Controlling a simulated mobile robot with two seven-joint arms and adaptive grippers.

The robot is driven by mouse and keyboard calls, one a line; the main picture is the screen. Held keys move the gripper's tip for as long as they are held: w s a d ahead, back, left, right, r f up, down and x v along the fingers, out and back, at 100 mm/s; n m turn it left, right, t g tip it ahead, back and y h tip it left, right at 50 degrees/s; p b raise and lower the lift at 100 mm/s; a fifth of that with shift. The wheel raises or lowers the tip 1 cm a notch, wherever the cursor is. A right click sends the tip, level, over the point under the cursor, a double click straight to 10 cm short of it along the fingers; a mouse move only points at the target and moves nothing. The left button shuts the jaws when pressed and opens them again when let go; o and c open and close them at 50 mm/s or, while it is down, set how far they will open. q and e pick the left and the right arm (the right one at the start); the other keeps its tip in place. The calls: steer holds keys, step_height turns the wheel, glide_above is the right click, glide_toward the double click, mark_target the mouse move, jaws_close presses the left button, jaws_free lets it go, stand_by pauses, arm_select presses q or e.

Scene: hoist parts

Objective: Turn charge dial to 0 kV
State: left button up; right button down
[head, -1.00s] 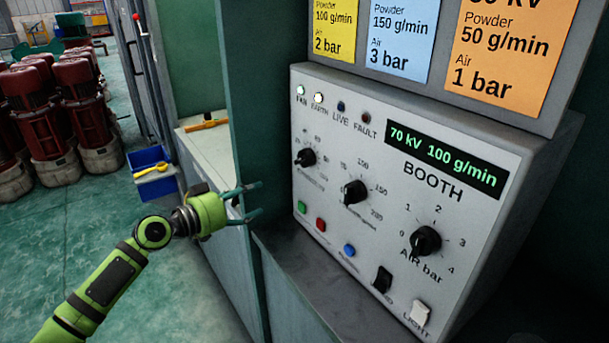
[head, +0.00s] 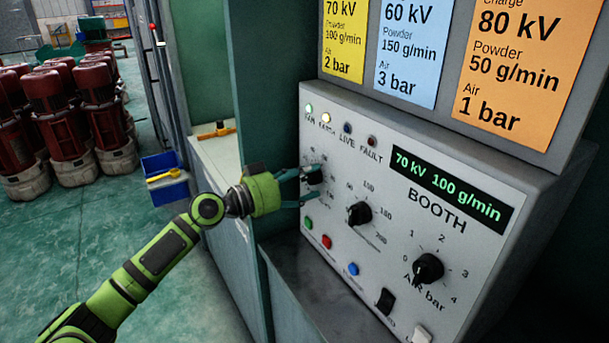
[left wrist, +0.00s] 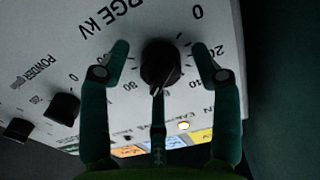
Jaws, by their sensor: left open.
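The charge dial (left wrist: 160,66) is a round black knob on the grey booth panel, in the middle of the left wrist view, with numbers around it and "RGE kV" lettering upside down. In the head view the dial (head: 313,174) is at the panel's left side, partly covered by my gripper. In the left wrist view the fingers (left wrist: 160,62) stand on either side of the dial with visible gaps. The green display (head: 446,188) reads 70 kV 100 g/min. My right gripper is not in view.
The powder dial (head: 359,213) and air dial (head: 428,268) sit right of the charge dial. Below are green, red and blue buttons (head: 326,242) and a black switch (head: 385,301). A green post (head: 255,110) stands close left of the panel. A blue bin (head: 163,178) is farther left.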

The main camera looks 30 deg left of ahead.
arm_select(q)
steer(key=c, duration=1.2)
steer(key=shift+o, duration=0.2)
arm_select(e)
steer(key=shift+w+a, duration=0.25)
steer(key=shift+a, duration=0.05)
arm_select(q)
steer(key=shift+f, duration=0.1)
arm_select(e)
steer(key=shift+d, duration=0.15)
